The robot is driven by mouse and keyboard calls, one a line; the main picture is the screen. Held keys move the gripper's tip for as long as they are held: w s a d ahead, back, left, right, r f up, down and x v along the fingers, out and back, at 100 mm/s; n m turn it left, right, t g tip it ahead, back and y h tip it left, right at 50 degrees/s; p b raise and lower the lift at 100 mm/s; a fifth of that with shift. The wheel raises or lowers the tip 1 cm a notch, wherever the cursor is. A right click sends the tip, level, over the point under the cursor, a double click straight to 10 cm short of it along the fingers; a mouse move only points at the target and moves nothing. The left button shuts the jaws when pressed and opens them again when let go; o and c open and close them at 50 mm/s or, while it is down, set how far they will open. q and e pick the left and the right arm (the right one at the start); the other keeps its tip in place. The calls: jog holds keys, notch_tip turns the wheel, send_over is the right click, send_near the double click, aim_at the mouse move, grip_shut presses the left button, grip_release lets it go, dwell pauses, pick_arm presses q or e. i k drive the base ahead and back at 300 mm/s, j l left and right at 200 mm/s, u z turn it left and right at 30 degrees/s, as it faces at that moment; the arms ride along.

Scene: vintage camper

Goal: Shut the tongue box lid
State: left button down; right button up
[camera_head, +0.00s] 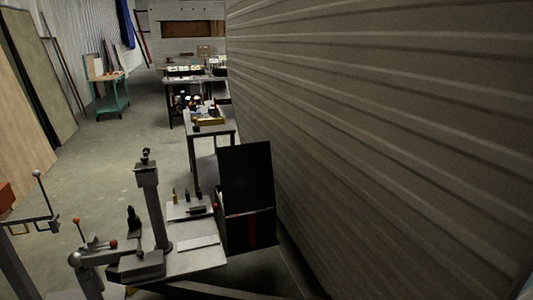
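A black box, which looks like the tongue box (262,226), stands beside the ribbed camper wall, with a dark red stripe on its face. Its lid (246,175) appears to be a flat black panel standing upright above the box, so the lid looks open. The dark surfaces blend, so the hinge and the inside of the box cannot be made out. Neither of my grippers can be made out in this view, and nothing is seen touching the lid.
The ribbed wall (390,120) fills the right side. A grey post (151,205) and a grey tray (198,244) with small items stand left of the box. Workbenches (210,132) and a green cart (108,92) are farther back. Open floor (100,160) lies to the left.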

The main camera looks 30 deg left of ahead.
aim_at(245, 172)
jog(key=i+j+z, duration=0.1)
jog(key=j+z, duration=0.5)
jog(key=i+j+z, duration=0.2)
jog(key=j, duration=0.7)
jog(key=k+l, duration=0.05)
jog(key=k, duration=0.05)
